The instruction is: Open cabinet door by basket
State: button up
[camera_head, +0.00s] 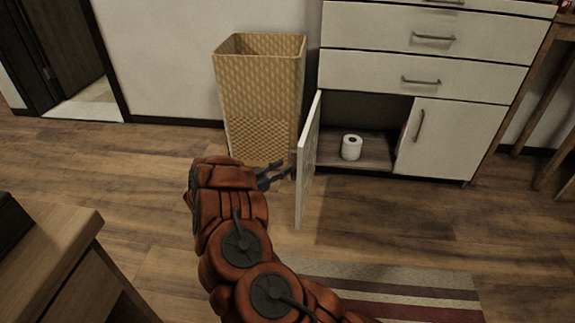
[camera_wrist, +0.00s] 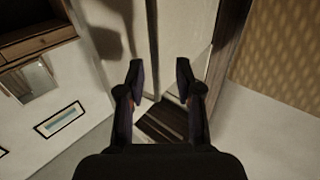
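The cabinet door by the basket (camera_head: 309,160) stands swung well out from the white cabinet (camera_head: 455,135) and shows nearly edge-on in the head view. The woven basket (camera_head: 258,95) stands on the floor just left of it, and its weave also shows at the right of the wrist view (camera_wrist: 280,60). My gripper (camera_head: 279,177) is low on the basket side of the door, its tips close to the panel. In the wrist view my gripper (camera_wrist: 160,76) has its fingers apart, with no object clearly held. Whether a finger touches the door I cannot tell.
A white paper roll (camera_head: 351,147) stands inside the open compartment. The right cabinet door (camera_head: 452,138) is shut. Drawers (camera_head: 425,75) above are shut. A striped rug (camera_head: 400,290) lies in front, and a wooden table (camera_head: 50,245) is at lower left.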

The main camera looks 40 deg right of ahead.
jog(key=a, duration=0.9)
jog(key=shift+s, duration=0.4)
